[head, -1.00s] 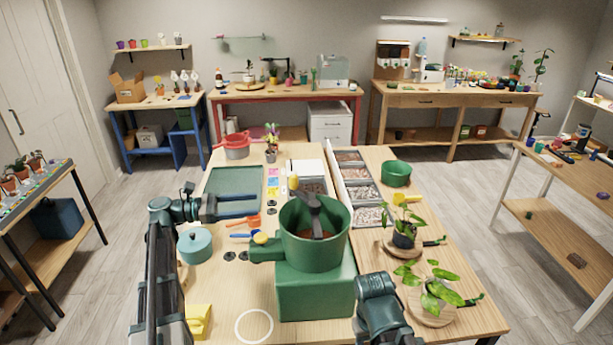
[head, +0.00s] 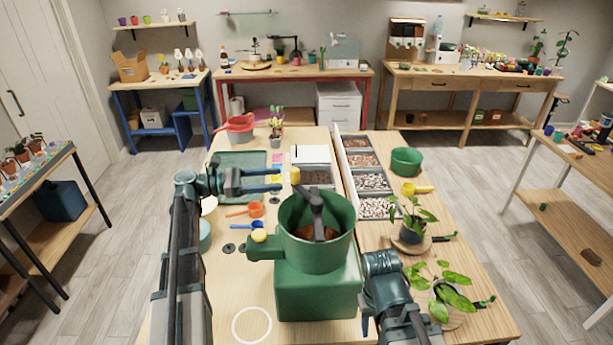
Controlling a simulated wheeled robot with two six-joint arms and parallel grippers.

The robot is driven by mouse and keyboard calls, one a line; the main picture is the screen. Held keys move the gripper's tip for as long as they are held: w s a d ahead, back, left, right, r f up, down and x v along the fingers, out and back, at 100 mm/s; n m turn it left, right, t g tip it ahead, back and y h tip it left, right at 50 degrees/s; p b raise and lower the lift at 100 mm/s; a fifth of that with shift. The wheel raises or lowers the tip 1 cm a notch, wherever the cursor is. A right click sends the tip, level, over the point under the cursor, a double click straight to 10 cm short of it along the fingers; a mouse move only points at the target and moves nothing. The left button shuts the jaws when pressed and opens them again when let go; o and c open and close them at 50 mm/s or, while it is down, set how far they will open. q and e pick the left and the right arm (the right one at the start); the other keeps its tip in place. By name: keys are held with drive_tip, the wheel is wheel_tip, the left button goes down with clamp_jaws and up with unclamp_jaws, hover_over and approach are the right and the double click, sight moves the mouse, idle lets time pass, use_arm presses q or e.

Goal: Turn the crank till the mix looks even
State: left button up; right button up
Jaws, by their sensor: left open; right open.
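The green mixer stands near the table's front, with an open tub (head: 335,262) on a square base (head: 318,292). Brown mix (head: 318,233) shows inside, partly hidden by the dark crank arm (head: 316,208) across the top; how even it is cannot be told. My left gripper (head: 282,181) is open and empty, pointing right, behind and left of the tub. My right arm is at the mixer's right; its fingers are not visible.
Grey bins (head: 373,181) of loose material stand behind the mixer to the right. Orange (head: 255,209) and blue scoops lie left.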

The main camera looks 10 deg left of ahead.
use_arm(q)
drive_tip(key=x, duration=0.9)
drive_tip(key=shift+d, duration=0.35)
drive_tip(key=shift+w, duration=0.15)
clamp_jaws()
idle(0.8)
